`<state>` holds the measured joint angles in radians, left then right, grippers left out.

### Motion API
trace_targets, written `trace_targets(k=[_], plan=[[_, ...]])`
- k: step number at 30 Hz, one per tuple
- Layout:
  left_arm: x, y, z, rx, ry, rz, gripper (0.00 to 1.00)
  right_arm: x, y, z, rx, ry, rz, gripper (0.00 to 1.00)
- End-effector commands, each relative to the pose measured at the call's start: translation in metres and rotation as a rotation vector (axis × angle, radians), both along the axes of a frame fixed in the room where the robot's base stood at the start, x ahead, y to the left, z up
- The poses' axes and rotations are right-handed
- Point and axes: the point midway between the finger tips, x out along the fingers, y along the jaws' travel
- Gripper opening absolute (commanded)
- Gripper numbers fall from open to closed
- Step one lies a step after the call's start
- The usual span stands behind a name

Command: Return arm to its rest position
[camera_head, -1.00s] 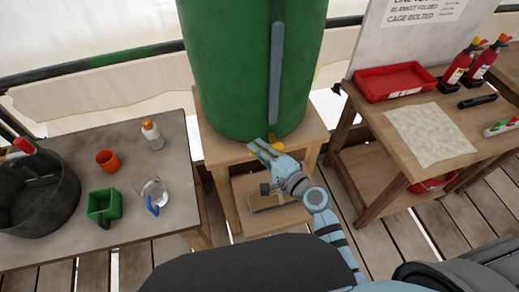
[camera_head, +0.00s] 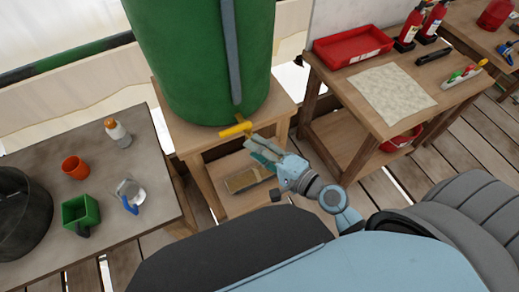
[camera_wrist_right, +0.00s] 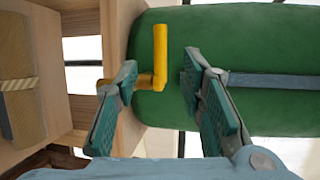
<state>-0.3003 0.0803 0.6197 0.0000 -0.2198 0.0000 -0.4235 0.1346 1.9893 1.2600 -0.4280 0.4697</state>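My right gripper (camera_head: 261,151) is open and empty, to the lower right of the yellow tap (camera_head: 236,129) in the head view. The tap is on the lower front of the big green barrel (camera_head: 190,60), which stands on a wooden stand. In the right wrist view, the two teal-padded fingers of my right gripper (camera_wrist_right: 161,66) are spread apart. The yellow tap (camera_wrist_right: 160,72) shows in the gap between them, farther off and with no finger closed on it. My left gripper is in neither view.
The left table (camera_head: 35,150) holds an orange cup (camera_head: 75,168), a green box-shaped mug (camera_head: 80,212), a clear jug (camera_head: 131,193), a bottle (camera_head: 117,132) and a dark bucket (camera_head: 20,215). The right table carries a red tray (camera_head: 352,46) and fire extinguishers (camera_head: 410,27). Plank floor lies between.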

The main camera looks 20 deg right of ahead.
Motion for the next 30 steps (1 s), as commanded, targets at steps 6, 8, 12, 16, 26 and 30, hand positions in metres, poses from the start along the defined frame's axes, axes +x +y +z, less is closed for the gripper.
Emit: trace_targets(k=[6, 8, 12, 16, 26, 30], plan=[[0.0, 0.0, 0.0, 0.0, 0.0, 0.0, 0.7, -0.008, -0.003, 0.002, 0.001, 0.0, 0.001, 0.36], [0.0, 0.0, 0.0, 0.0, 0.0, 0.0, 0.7, -0.008, -0.003, 0.002, 0.001, 0.0, 0.001, 0.36], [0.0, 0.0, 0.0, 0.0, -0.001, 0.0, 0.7, -0.007, -0.003, 0.002, 0.001, 0.0, 0.001, 0.36], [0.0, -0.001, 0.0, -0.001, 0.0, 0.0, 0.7, -0.007, -0.003, 0.002, 0.002, 0.0, 0.001, 0.36], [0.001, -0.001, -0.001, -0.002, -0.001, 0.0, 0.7, -0.036, -0.048, -0.133, -0.541, 0.142, 0.028, 0.36], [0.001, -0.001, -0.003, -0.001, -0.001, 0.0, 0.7, -0.114, -0.09, -0.265, -0.973, 0.36, 0.22, 0.36]])
